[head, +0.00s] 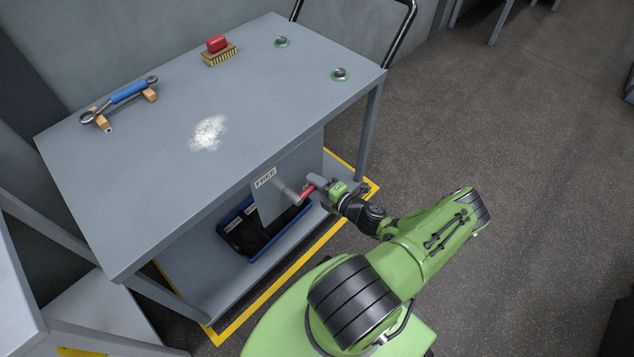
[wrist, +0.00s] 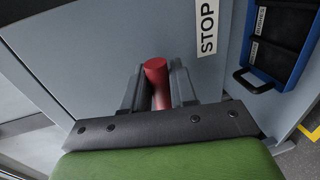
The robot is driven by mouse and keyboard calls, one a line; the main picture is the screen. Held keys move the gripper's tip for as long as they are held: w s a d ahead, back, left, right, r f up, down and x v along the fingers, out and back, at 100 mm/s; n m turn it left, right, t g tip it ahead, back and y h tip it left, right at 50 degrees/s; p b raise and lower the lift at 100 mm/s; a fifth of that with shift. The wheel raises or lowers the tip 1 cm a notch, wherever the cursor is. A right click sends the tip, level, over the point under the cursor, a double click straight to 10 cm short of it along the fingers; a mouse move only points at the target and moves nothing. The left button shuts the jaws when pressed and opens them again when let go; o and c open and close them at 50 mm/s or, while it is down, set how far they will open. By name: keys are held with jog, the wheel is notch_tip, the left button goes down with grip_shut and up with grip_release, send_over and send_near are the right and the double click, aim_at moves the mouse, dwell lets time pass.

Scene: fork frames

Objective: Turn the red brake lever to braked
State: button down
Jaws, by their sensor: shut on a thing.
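The red brake lever (head: 307,192) is on the grey side panel of the trolley, below the tabletop edge. Its red bar also shows in the wrist view (wrist: 157,80), between my two dark fingers. My gripper (head: 312,187) is shut on the red brake lever. A white label reading STOP (wrist: 207,27) is right of the lever in the wrist view. The lever's lower part is hidden by my gripper in the wrist view.
The trolley top (head: 180,180) overhangs the panel. It carries a blue-handled tool (head: 128,92) on wooden rests, a brush (head: 219,54) with a red block, white powder (head: 208,133) and two round metal pieces. A blue-rimmed tray (head: 228,217) is on the lower shelf. Floor at right is clear.

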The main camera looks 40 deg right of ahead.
jog(key=shift+f, duration=0.1)
jog(key=c, duration=1)
grip_release()
jog(key=shift+c, duration=0.2)
jog(key=shift+s, duration=0.1)
jog(key=s+r+p, duration=0.3)
jog(key=s, duration=1.2)
jog(key=shift+s+d, duration=0.15)
jog(key=shift+d, duration=0.05)
jog(key=shift+r, duration=0.1)
